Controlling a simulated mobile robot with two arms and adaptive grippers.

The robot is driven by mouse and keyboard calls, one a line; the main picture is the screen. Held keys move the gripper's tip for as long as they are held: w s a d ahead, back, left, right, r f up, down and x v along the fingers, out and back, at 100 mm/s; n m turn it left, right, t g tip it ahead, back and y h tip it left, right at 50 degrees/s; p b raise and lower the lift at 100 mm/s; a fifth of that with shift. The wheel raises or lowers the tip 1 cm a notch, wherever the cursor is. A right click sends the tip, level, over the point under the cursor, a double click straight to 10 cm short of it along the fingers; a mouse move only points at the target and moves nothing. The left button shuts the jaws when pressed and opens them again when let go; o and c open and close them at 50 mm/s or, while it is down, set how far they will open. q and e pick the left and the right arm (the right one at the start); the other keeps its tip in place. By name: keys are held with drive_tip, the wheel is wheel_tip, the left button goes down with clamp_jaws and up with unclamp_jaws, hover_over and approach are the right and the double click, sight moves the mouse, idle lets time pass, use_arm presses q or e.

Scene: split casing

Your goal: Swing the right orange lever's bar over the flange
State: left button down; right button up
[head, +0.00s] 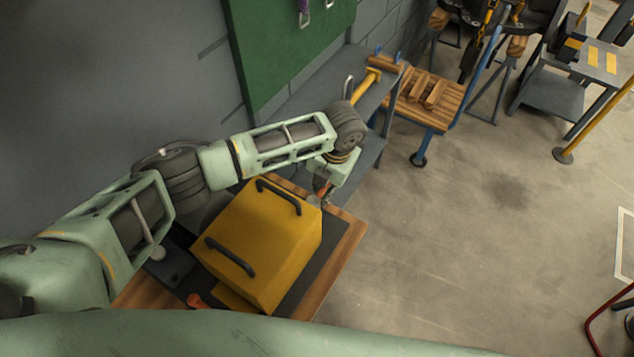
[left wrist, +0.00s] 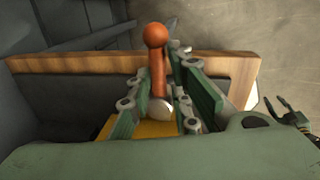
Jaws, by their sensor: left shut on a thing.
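The yellow casing (head: 262,240) with two dark handles sits on a dark mat on a wooden-topped bench. An orange lever (left wrist: 157,75) with a round knob is at the casing's far right end in the head view. My left gripper (head: 325,190) reaches down there; in the left wrist view its green fingers (left wrist: 168,95) are closed around the lever's bar, knob sticking out past them. A pale rounded part shows at the bar's lower end. A second orange lever (head: 197,300) shows at the casing's near side. The flange is hidden or too small to tell.
A grey wall stands close behind the bench (head: 345,255) on the left. A grey shelf (head: 335,80) and a wooden-topped stand (head: 430,98) lie beyond it. The floor to the right is open. A dark pronged part (left wrist: 285,110) at the wrist view's right edge is unclear.

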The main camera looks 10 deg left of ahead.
use_arm(q)
drive_tip(key=shift+a+f+m, duration=0.15)
drive_tip(key=shift+a+m, duration=0.2)
drive_tip(key=shift+m, duration=0.05)
drive_tip(key=c, duration=1.7)
unclamp_jaws()
drive_tip(key=shift+a, duration=0.1)
use_arm(e)
drive_tip(key=shift+w+r, duration=0.1)
drive_tip(key=shift+w, duration=0.1)
use_arm(q)
drive_tip(key=shift+d, duration=0.25)
use_arm(e)
drive_tip(key=shift+d, duration=0.4)
use_arm(q)
drive_tip(key=r, duration=0.4)
drive_tip(key=d+r, duration=0.1)
drive_tip(key=r, duration=0.3)
drive_tip(key=s+r, duration=0.1)
drive_tip(key=r, duration=0.3)
drive_tip(key=shift+d, duration=0.35)
use_arm(e)
drive_tip(key=shift+a, duration=0.15)
